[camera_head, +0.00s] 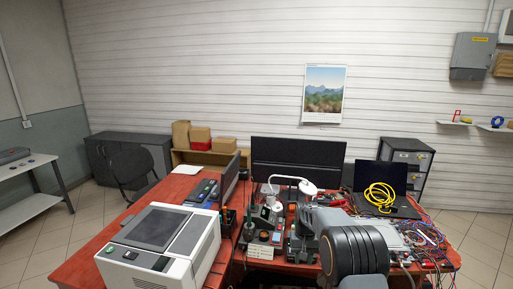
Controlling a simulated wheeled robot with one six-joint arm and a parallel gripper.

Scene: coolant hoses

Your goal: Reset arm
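My arm reaches in from the lower right over the red table (85,262), with its large dark joint nearest the camera. My gripper (299,232) is small and partly covered by my own arm among dark equipment; its fingers cannot be made out. A white hose (288,178) arches between two white fittings in front of the black monitor panel. The left fitting (267,197) stands over dark equipment; the right fitting (308,188) is just behind my arm. I cannot tell how firmly the hose ends are seated.
A large white machine (165,240) fills the table's left front. A yellow coiled cable (380,196) lies against a dark laptop (388,176) at the right. Loose wires and boards (425,235) clutter the right end. A wide black panel (298,160) stands behind the hose.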

